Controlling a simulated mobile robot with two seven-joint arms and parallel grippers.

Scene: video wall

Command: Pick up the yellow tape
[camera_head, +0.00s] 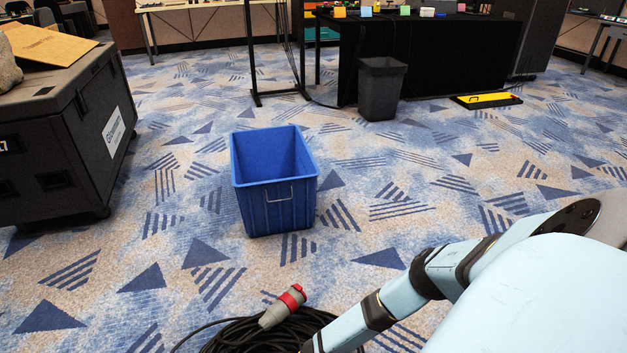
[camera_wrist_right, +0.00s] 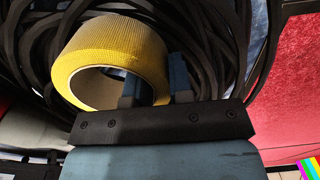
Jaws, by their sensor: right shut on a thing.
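The yellow tape (camera_wrist_right: 110,45) is a roll with a ribbed outer face and a pale inner side, seen in the right wrist view. My right gripper (camera_wrist_right: 155,74) is shut on its wall, with one finger inside the ring and the other outside. Dark coiled cable lies behind the roll. The tape is not visible in the head view, where my right arm reaches down past the bottom edge and its gripper is out of frame. My left gripper is in neither view.
A coiled black cable (camera_head: 232,335) with a red and grey plug (camera_head: 283,307) lies by my right arm. A blue bin (camera_head: 279,212) stands on open carpet. A black case (camera_head: 50,190) is at left, a dark waste bin (camera_head: 381,100) farther back.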

